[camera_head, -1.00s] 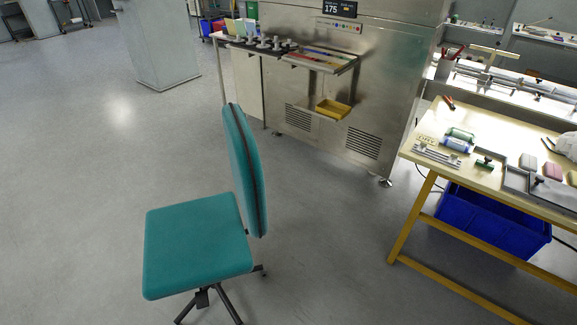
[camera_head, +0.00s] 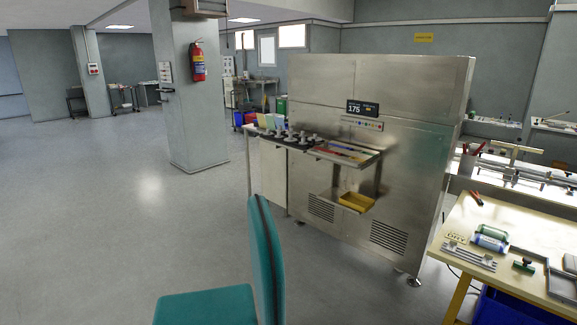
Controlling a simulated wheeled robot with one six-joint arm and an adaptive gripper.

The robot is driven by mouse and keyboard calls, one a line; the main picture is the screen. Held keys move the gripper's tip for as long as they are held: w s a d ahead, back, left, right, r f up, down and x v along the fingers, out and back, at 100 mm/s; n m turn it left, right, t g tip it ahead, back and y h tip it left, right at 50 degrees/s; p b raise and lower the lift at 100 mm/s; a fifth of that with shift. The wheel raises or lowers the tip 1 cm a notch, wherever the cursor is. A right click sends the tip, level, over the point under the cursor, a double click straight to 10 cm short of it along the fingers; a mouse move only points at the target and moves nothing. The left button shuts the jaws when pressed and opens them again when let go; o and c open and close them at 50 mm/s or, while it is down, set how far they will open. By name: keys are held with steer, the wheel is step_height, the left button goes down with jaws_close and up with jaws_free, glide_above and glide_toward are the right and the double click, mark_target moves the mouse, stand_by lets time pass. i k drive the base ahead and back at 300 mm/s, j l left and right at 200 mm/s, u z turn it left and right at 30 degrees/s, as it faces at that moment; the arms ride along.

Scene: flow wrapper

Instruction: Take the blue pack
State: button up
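No thing is plainly marked as the blue pack. A light-blue, rounded, roll-like item (camera_head: 488,243) lies on the wooden worktable (camera_head: 540,233) at the right, and it may be the pack. A green item (camera_head: 493,232) of like shape lies just behind it. The steel wrapping machine (camera_head: 345,110) stands in the middle, with a display reading 175. Its shelf (camera_head: 347,154) holds thin coloured strips too small to make out. My gripper is not in view.
A teal chair (camera_head: 265,262) stands close in front, between me and the machine. A yellow tray (camera_head: 356,201) juts from the machine's front. A rail fixture (camera_head: 468,254) and red-handled pliers (camera_head: 476,198) lie on the worktable. Open floor (camera_head: 130,220) lies to the left.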

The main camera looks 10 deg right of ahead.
mark_target(501, 248)
steer(key=i+j, duration=0.1)
steer(key=i, duration=0.55)
steer(key=i+z, duration=0.15)
steer(key=z, duration=1.95)
